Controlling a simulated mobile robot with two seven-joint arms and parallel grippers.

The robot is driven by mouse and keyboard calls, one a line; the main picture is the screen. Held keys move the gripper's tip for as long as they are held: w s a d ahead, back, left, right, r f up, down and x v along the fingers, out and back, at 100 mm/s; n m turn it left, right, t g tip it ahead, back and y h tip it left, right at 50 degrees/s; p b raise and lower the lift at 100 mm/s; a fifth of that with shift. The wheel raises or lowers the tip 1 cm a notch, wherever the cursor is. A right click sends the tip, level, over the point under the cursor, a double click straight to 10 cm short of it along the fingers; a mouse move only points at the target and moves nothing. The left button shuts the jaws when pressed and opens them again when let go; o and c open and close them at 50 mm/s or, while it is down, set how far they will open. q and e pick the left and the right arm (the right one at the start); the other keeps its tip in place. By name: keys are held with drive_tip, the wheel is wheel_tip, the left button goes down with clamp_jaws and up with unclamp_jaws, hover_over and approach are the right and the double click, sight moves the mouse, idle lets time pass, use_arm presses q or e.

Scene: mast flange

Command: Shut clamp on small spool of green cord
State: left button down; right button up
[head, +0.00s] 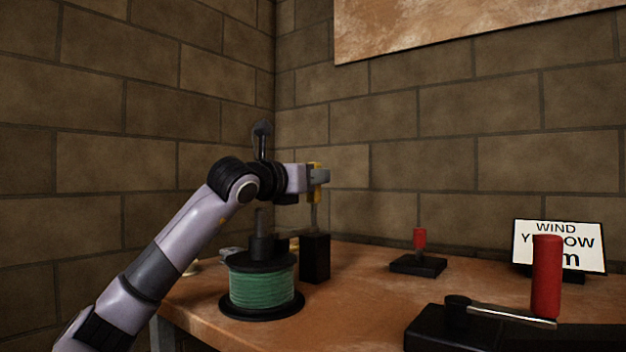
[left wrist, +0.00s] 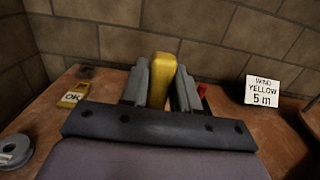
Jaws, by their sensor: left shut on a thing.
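The small spool of green cord (head: 262,288) stands upright on the table, with black flanges and a dark post on top. Right behind it is a black block (head: 315,260), from which a thin stem rises to a yellow handle (head: 317,196); this looks like the clamp. My left gripper (head: 318,176) is above the block, shut on the yellow handle. In the left wrist view, the yellow handle (left wrist: 162,75) stands between the two grey fingers. Whether the clamp touches the cord is hidden. My right gripper is not in view.
A small red-handled device (head: 419,242) and a larger red handle (head: 546,278) with a metal lever are to the right. A sign (head: 560,245) reads WIND YELLOW 5 m. A yellow OK tag (left wrist: 73,95) lies left. Brick walls close off the back.

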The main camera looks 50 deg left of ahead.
use_arm(q)
drive_tip(key=shift+d, duration=0.1)
drive_tip(key=c, duration=0.9)
unclamp_jaws()
drive_tip(key=shift+s, duration=0.15)
drive_tip(key=shift+r+p, duration=0.6)
drive_tip(key=shift+r, duration=0.05)
wheel_tip(320, 180, up, 9)
drive_tip(key=p, duration=0.7)
drive_tip(key=shift+f, duration=0.1)
drive_tip(key=shift+r+p, duration=3.7)
drive_tip(key=shift+r, duration=1.3)
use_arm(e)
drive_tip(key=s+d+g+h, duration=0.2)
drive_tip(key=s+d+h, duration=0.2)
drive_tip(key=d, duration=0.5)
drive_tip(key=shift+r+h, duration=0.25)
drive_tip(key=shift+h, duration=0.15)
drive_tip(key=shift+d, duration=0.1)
